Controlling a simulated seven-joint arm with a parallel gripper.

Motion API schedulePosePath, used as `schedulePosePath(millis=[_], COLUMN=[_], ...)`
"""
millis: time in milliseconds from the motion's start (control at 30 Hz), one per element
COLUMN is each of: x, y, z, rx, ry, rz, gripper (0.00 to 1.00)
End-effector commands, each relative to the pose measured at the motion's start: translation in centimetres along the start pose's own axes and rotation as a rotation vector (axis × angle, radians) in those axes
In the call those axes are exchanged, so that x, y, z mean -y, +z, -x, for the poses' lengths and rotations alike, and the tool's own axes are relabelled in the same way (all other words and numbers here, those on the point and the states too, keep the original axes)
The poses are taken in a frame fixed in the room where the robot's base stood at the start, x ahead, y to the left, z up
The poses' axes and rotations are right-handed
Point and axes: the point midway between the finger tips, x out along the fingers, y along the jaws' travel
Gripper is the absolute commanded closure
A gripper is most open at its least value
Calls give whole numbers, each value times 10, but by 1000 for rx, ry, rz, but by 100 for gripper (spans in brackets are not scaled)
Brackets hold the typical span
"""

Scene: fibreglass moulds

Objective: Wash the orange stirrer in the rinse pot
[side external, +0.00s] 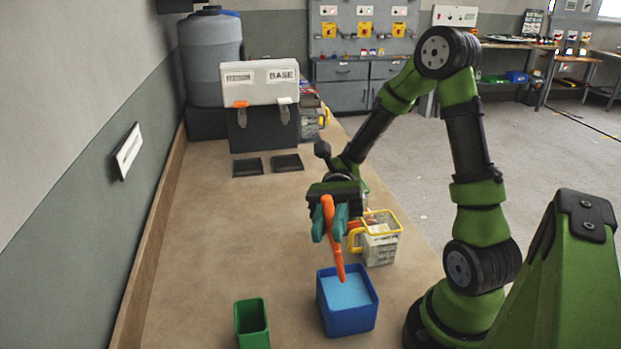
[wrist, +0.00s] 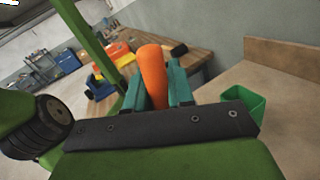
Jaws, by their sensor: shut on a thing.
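The orange stirrer (side external: 333,240) hangs steeply from my gripper (side external: 330,221), a little tilted, with its lower end over the rinse pot. The teal fingers are shut on its upper part. The rinse pot looks to be the square blue pot (side external: 347,321) holding light blue liquid, at the front of the bench. The stirrer's tip shows above or in front of the liquid; I cannot tell whether it touches. In the wrist view the stirrer (wrist: 153,75) stands between the two teal fingers (wrist: 160,88), and its lower end is hidden.
A green square container (side external: 252,322) stands left of the blue pot. A clear jug with a yellow rim (side external: 380,245) stands behind the pot. A dispenser box (side external: 262,105) with two dark pads (side external: 248,167) before it is at the back. The bench's left middle is clear.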

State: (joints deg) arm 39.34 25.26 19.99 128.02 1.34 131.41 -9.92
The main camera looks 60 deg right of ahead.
Motion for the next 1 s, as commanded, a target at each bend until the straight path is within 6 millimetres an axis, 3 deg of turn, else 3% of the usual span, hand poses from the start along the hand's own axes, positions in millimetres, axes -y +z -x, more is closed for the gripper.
schedulePosePath(millis=[467,1000], x=[0,-10], y=[3,48], z=[0,-1], rx=[0,-1], ry=[-1,-1], rz=[1,1], gripper=[100,100])
